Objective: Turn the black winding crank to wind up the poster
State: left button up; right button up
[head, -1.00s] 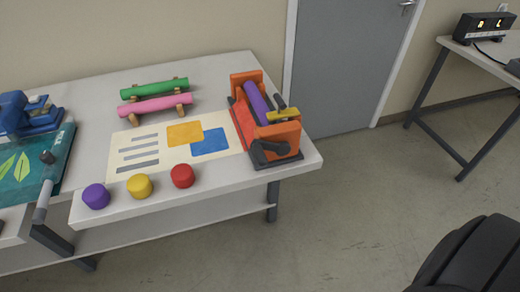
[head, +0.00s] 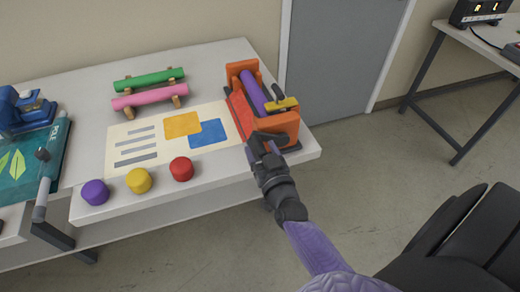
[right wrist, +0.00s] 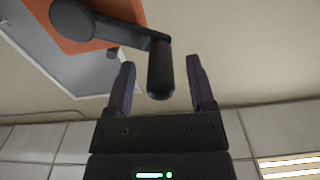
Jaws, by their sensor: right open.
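The orange winder (head: 280,124) stands at the right end of the white table, with a purple roll (head: 254,92) between its end plates. The poster (head: 122,160), cream with yellow and blue shapes, lies flat on the table, its right edge at the winder. The black winding crank (right wrist: 125,38) shows in the right wrist view, its grip hanging between my finger tips. My right gripper (right wrist: 160,70) is open around the grip, with gaps on both sides. In the head view my right gripper (head: 262,145) covers most of the crank. My left gripper is not in view.
Purple (head: 95,192), yellow (head: 138,180) and red (head: 181,169) round pieces sit along the table's front edge. Green (head: 148,78) and pink (head: 150,96) rolls lie on supports behind the poster. A blue device (head: 25,110) stands at left.

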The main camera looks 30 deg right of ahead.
jog(key=shift+w+d, duration=0.1)
jog(key=shift+w, duration=0.3)
grip_shut()
dwell(1.2)
